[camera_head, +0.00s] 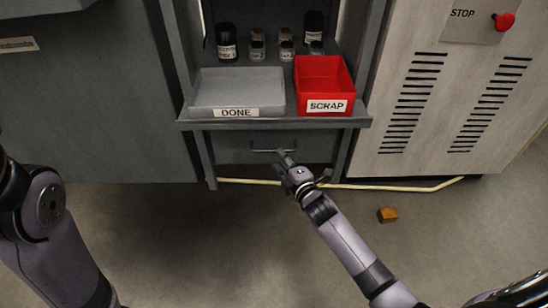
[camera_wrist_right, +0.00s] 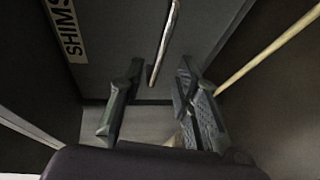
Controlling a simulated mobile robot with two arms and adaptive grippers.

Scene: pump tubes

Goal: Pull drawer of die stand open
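The die stand (camera_head: 205,150) is a grey frame with a shelf, and its drawer (camera_head: 235,155) sits under the shelf with a thin bar handle (camera_head: 268,150). The drawer looks closed. In the right wrist view the drawer front (camera_wrist_right: 115,45) carries a "SHIMS" label (camera_wrist_right: 66,30), and the bar handle (camera_wrist_right: 164,45) runs toward the gap between my fingers. My right gripper (camera_head: 284,158) is at the handle's right part. In the wrist view my right gripper (camera_wrist_right: 155,95) is open, with a finger on each side of the handle's line; contact is unclear. My left gripper is out of view.
A grey "DONE" tray (camera_head: 205,112) and a red "SCRAP" bin (camera_head: 323,72) stand on the shelf, with several dark jars (camera_head: 227,42) behind. A pale cable (camera_head: 395,187) and an orange-brown block (camera_head: 387,215) lie on the floor. A cabinet (camera_head: 430,80) stands right.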

